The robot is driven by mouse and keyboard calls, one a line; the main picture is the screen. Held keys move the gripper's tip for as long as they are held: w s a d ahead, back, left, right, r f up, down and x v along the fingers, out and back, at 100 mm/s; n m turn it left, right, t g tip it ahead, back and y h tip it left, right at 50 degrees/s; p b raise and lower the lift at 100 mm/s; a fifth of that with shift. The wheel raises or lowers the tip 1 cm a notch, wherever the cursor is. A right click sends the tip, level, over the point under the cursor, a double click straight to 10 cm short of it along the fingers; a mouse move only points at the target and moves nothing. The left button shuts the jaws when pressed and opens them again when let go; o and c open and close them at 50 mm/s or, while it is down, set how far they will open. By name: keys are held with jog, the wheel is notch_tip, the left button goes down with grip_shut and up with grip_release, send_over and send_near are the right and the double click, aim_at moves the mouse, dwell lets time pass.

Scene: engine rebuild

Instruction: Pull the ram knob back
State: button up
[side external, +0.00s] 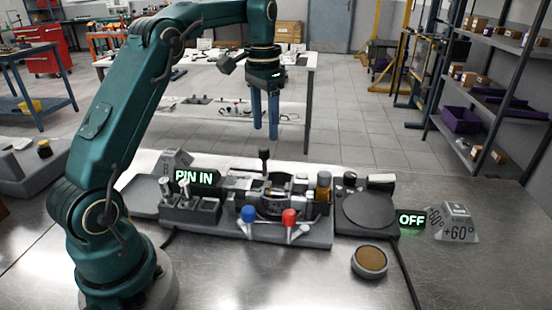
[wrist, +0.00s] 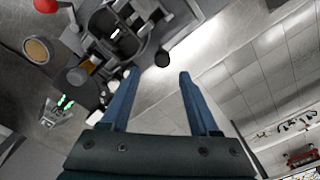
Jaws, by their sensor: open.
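My gripper (side external: 264,136) hangs pointing down, open and empty, above and behind the bench fixture (side external: 265,228). A black knob on a short stem (side external: 264,154) stands at the back of the fixture, below my fingertips and apart from them. It looks like the ram knob, but no label confirms this. In the wrist view, my blue fingers (wrist: 157,73) are spread, and a black knob (wrist: 163,58) shows just beyond the gap between their tips. A blue knob (side external: 249,214) and a red knob (side external: 289,216) sit on levers at the fixture's front.
A lit "PIN IN" sign (side external: 195,177) stands at the left and an "OFF" sign (side external: 412,219) at the right. A brass-topped cylinder (side external: 323,184), a dark round plate (side external: 369,211) and a brown-topped puck (side external: 369,262) are on the right. The front bench is mostly bare.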

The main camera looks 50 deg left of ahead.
aim_at(264, 148)
jog(key=shift+s+a+f, duration=0.1)
jog(key=shift+a+f, duration=0.15)
jog(key=shift+f, duration=2.65)
grip_shut()
